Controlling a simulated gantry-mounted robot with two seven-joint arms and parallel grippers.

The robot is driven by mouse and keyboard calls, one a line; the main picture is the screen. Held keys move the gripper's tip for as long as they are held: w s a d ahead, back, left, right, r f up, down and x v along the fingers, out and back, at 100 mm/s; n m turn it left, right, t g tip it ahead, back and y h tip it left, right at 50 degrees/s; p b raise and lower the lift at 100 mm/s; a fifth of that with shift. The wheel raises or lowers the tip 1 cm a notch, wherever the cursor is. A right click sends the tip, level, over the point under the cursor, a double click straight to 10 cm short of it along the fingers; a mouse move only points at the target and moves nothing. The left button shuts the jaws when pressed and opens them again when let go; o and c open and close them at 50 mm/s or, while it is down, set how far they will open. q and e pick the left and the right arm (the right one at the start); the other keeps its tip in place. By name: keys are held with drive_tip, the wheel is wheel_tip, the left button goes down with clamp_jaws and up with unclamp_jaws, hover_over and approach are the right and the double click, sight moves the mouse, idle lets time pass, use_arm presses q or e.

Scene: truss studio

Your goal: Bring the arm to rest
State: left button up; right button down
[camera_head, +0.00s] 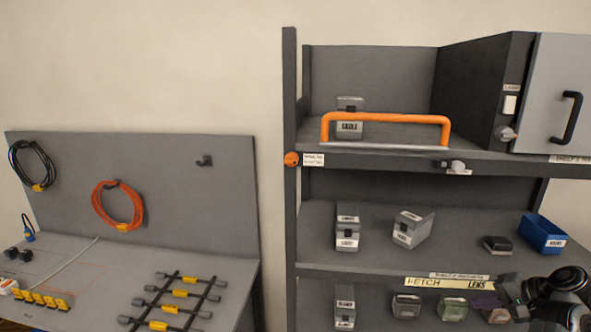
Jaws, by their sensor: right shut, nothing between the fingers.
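My right arm comes in at the lower right corner, dark and partly cut off by the frame edge. Its gripper (519,311) is shut and empty, in front of the lower shelf, close to the small boxes there in the picture. Whether it touches any of them cannot be told. My left gripper is not in view.
The shelf rack (291,215) holds grey boxes (348,228), a blue bin (543,234) and clear-lidded cases (406,306). An orange rail (385,118) fronts the top shelf, beside a cabinet (555,95). A workbench (110,275) with cables (118,206) stands left.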

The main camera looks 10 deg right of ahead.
drive_tip(key=s+a+f+n+g+h, duration=0.1)
drive_tip(key=s+a+f+g+h, duration=0.15)
drive_tip(key=s+f, duration=0.8)
drive_tip(key=s+a+f+n+g+h, duration=0.15)
drive_tip(key=s+f+g, duration=0.4)
drive_tip(key=f, duration=0.75)
drive_tip(key=s+a+f+n+h, duration=0.1)
drive_tip(key=s+a+f+n, duration=0.25)
drive_tip(key=s+a, duration=0.35)
drive_tip(key=s+a+f+n+h, duration=0.2)
drive_tip(key=s+a+f, duration=0.2)
drive_tip(key=s, duration=0.4)
drive_tip(key=s+a+r+n+t+y, duration=0.1)
drive_tip(key=s+a+r+n, duration=0.15)
drive_tip(key=a, duration=0.35)
drive_tip(key=s+a+r+n+y, duration=0.1)
drive_tip(key=s+a+n, duration=0.15)
drive_tip(key=a, duration=0.35)
drive_tip(key=w+a+r+t+p, duration=0.1)
drive_tip(key=a+r+p, duration=0.1)
drive_tip(key=r+p, duration=0.5)
drive_tip(key=w+a+r+n+t+p, duration=0.1)
drive_tip(key=w+a+r+p, duration=0.1)
drive_tip(key=r+p, duration=0.5)
wheel_tip(320, 180, up, 6)
drive_tip(key=shift+a+f+t+y, duration=0.15)
drive_tip(key=shift+f+t+y, duration=0.05)
drive_tip(key=shift+t+y, duration=0.2)
